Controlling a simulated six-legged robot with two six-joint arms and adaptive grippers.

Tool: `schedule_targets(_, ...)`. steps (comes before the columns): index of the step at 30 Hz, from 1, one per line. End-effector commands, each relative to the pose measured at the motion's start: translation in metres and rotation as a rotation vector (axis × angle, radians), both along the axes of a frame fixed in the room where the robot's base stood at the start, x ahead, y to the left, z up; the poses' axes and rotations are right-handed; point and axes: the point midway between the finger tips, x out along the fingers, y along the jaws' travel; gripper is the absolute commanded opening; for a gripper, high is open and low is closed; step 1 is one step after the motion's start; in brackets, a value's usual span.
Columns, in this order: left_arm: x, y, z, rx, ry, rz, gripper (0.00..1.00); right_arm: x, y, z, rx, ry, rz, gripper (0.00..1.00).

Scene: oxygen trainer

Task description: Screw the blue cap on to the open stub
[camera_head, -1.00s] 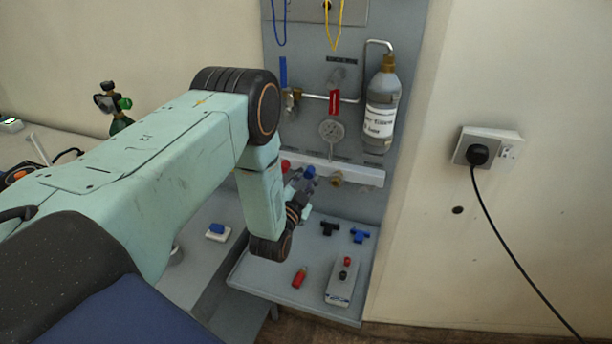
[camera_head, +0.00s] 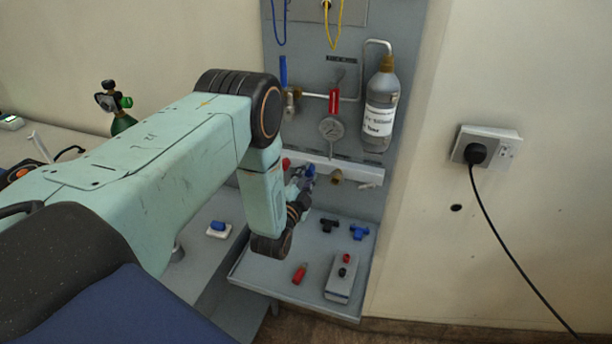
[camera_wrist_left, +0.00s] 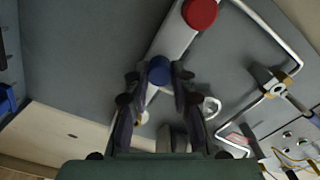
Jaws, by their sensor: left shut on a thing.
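The blue cap (camera_head: 309,170) is at the white rail (camera_head: 357,171) on the grey panel. My left gripper (camera_head: 302,180) is shut on it, and the cap also shows between the fingertips in the left wrist view (camera_wrist_left: 159,70). A brass stub (camera_head: 337,177) sticks out of the rail just right of the cap, open at its end. A red cap (camera_head: 286,163) sits on the rail to the left and shows large in the wrist view (camera_wrist_left: 199,13). The cap hides what is behind it, so I cannot tell how far it is seated. My right gripper is not in view.
Below the rail, a grey shelf (camera_head: 262,271) holds a black tee piece (camera_head: 329,225), a blue tee piece (camera_head: 359,232), a red piece (camera_head: 299,273) and a grey box (camera_head: 341,278). A gauge (camera_head: 331,128) and a bottle (camera_head: 381,108) are above the rail.

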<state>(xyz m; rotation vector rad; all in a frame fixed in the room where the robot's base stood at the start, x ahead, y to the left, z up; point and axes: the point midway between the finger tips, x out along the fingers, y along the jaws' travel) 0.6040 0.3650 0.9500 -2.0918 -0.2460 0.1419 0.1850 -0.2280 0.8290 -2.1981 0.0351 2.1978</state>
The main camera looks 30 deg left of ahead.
Motion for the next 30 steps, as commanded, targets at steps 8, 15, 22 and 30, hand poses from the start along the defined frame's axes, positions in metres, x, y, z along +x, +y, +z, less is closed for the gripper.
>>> schedule_targets(8,-0.001,0.000,0.000,0.239,0.061,0.000,0.00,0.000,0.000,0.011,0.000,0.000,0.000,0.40)
schedule_targets(15,0.000,0.000,-0.001,0.282,0.070,0.000,0.00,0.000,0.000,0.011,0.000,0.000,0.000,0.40)
schedule_targets(22,0.000,0.000,0.000,0.351,0.087,0.000,0.00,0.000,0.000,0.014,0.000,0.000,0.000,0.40)
schedule_targets(30,0.000,0.000,0.000,0.566,0.139,-0.001,0.00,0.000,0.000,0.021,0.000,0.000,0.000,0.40)
